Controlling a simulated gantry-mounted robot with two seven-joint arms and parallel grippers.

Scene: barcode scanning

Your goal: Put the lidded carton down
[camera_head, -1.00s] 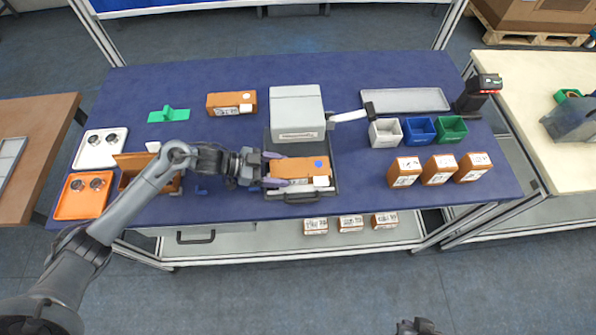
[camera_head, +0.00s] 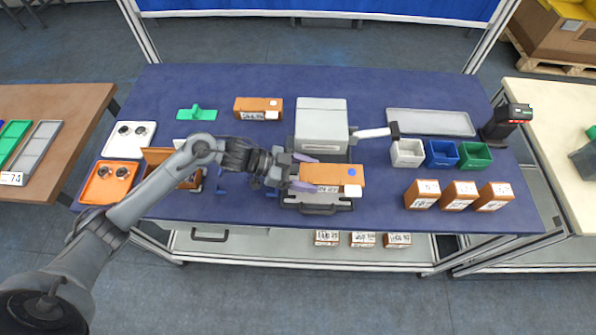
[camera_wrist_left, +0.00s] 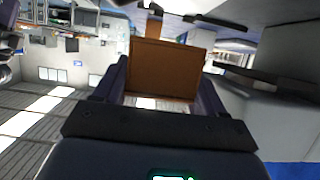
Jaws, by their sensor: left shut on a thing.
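In the left wrist view the carton (camera_wrist_left: 165,68) shows between the two dark fingers. The carton covers much of the tray, and I cannot tell exactly how high above it the carton is. My right gripper is out of view.
The pale machine (camera_head: 321,126) stands just behind the carton. White, blue (camera_head: 441,153) and green bins and several brown boxes (camera_head: 458,195) stand to the right. An open brown box (camera_head: 158,160) lies left, under my arm. Blue table is clear between carton and boxes.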

